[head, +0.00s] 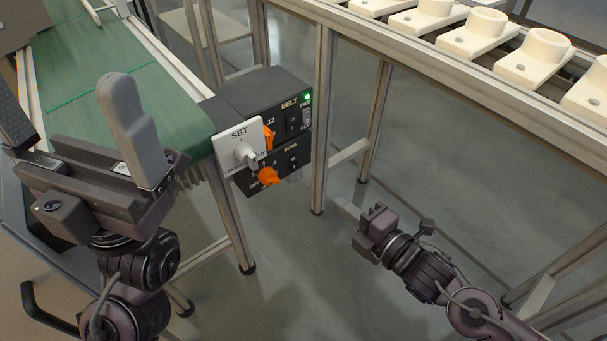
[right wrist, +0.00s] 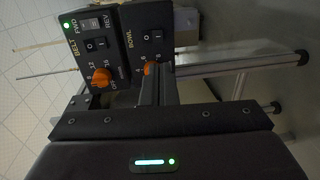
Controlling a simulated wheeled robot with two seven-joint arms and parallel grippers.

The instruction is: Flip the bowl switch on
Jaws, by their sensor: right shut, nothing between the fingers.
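The dark control box (head: 281,85) hangs at the end of the green belt. Its lower panel is marked BOWL and carries a small black rocker, the bowl switch (head: 293,162), above right of an orange knob (head: 268,177). The right wrist view shows the bowl switch (right wrist: 152,37) sideways; its position is too small to tell. My right gripper (head: 346,208) is shut and empty, to the right of and below the box, apart from it. In the wrist view its fingers (right wrist: 158,80) overlap the bowl knob. My left gripper (head: 75,120) is open over the belt's near end, left of the box.
The upper BELT panel has its own rocker (right wrist: 95,43), a FWD/REV switch and a lit green lamp (head: 307,97). A white SET plate (head: 239,143) with a lever stands beside the panels. Frame legs (head: 322,120) rise just right of the box. White holders (head: 533,56) line the rack.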

